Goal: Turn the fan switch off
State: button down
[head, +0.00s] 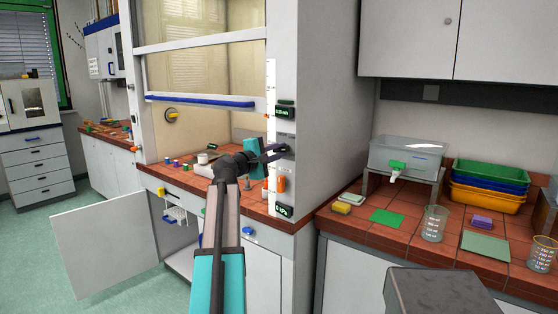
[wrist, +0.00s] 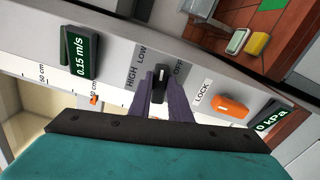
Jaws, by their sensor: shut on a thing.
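The fan switch (wrist: 161,75) is a black rotary knob with a white mark on the fume hood's side panel, with HIGH, LOW and OFF printed around it. In the wrist view its white mark points up, between LOW and OFF. My gripper (wrist: 163,92) is shut on the knob, with a dark purple-grey finger on each side of it. In the head view my gripper (head: 281,151) reaches the same panel from the left, and the knob is too small there to read.
An orange LOCK knob (wrist: 230,107) sits right of the switch, and a 0.15 m/s display (wrist: 82,58) sits left. The hood sash has a blue handle (head: 200,101). A cabinet door (head: 105,237) stands open below. A clear tank (head: 406,158) stands on the right bench.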

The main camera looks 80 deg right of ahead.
jog(key=shift+s+f+m+b, duration=0.1)
jog(key=shift+f+m+b, duration=0.2)
jog(key=shift+m+b, duration=0.75)
jog(key=c, duration=1.6)
grip_release()
jog(key=shift+a+r, duration=0.1)
jog(key=shift+c, duration=0.2)
jog(key=shift+r, duration=0.1)
jog(key=v, duration=1.3)
jog(key=shift+w+a+b, duration=0.25)
jog(key=shift+a+b, duration=0.05)
